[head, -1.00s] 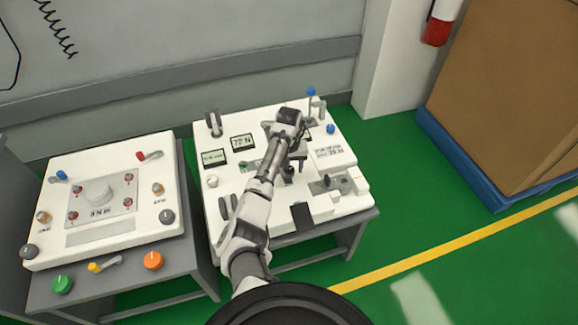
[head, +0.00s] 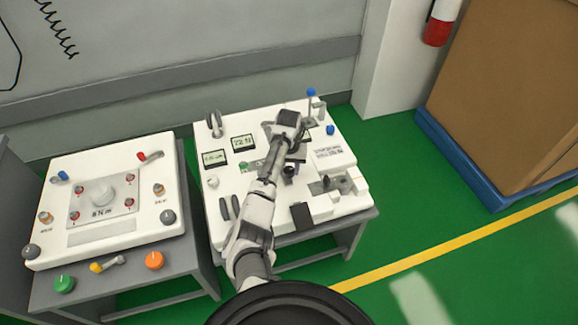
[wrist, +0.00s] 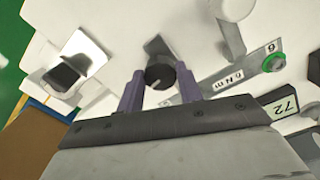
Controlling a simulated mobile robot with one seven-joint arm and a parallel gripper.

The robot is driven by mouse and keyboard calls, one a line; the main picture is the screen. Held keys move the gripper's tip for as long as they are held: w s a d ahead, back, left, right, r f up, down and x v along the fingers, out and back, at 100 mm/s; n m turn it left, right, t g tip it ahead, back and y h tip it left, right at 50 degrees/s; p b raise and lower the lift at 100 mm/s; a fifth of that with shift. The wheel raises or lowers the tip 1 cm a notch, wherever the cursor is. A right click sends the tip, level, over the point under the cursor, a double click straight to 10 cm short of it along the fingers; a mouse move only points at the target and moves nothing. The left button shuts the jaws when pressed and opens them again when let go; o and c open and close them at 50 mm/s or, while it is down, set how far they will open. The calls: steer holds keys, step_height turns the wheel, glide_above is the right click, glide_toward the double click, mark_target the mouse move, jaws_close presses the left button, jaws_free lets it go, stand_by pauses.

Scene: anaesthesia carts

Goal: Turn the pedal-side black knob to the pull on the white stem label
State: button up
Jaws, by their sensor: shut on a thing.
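A round black knob (wrist: 161,77) sits between the two purple-grey fingertips of my gripper (wrist: 159,70) in the wrist view. The gripper is shut on it, one finger on each side. A pale mark shows on the knob's face. In the head view the black knob (head: 288,170) shows just in front of my arm's end, on the white panel (head: 270,228). A dark flat pedal-like piece (head: 302,215) lies nearer the panel's front edge. I cannot make out the white stem label or its pull clearly.
Another black knob (head: 326,181) stands to the right. A grey post (wrist: 230,35) rises nearby. A second white panel (head: 130,228) stands at left.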

mark_target(289, 170)
steer(key=shift+m, duration=0.8)
steer(key=o, duration=1)
step_height(289, 170, up, 14)
steer(key=shift+f, duration=0.1)
